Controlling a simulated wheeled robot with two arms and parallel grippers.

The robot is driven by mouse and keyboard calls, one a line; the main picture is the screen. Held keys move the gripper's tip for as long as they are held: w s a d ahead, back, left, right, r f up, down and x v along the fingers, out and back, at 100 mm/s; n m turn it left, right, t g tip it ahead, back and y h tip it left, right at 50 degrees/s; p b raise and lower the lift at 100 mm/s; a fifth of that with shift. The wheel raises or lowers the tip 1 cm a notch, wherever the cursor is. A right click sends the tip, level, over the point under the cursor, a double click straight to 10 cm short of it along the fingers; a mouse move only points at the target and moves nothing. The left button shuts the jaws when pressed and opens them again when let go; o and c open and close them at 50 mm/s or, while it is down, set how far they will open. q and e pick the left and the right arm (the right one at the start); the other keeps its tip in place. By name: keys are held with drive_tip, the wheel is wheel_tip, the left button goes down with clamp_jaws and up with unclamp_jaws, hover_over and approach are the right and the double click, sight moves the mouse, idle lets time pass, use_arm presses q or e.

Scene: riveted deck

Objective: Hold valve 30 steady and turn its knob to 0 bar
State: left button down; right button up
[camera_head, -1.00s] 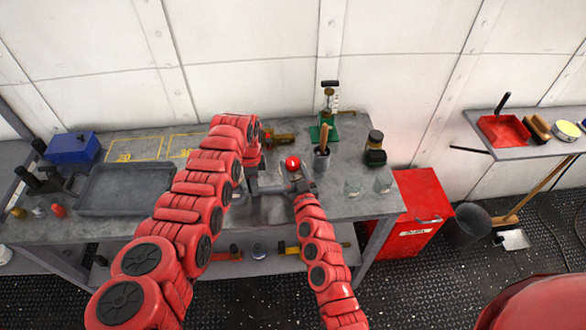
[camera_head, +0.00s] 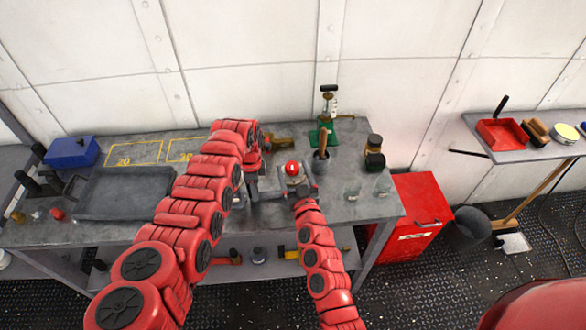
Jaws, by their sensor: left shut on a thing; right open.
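The valve has a round red knob (camera_head: 292,168) with a small pale mark, on top of a pale metal body (camera_head: 295,180) near the middle of the workbench. Its number and scale are too small to read. My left gripper (camera_head: 270,190) reaches in from the left and is shut on the valve's body, just left of and below the knob. My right gripper (camera_head: 298,188) is open close by the knob, at the end of the arm from below. Its fingers are small and partly hidden, and I cannot tell whether they touch the knob.
The grey workbench (camera_head: 120,232) bears a dark tray (camera_head: 122,192), a blue box (camera_head: 72,151), a brass fitting (camera_head: 279,142), a green-based stand (camera_head: 322,132), a cup with a brush (camera_head: 320,163) and dark jars (camera_head: 374,152). Clear glasses (camera_head: 352,190) stand right of the valve.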

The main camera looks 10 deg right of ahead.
use_arm(q)
drive_tip(key=shift+a, duration=0.15)
use_arm(e)
drive_tip(key=s+d, duration=0.1)
drive_tip(key=s, duration=1)
drive_tip(key=shift+d, duration=0.3)
use_arm(q)
drive_tip(key=shift+c, duration=2.2)
unclamp_jaws()
drive_tip(key=shift+w+f, duration=0.1)
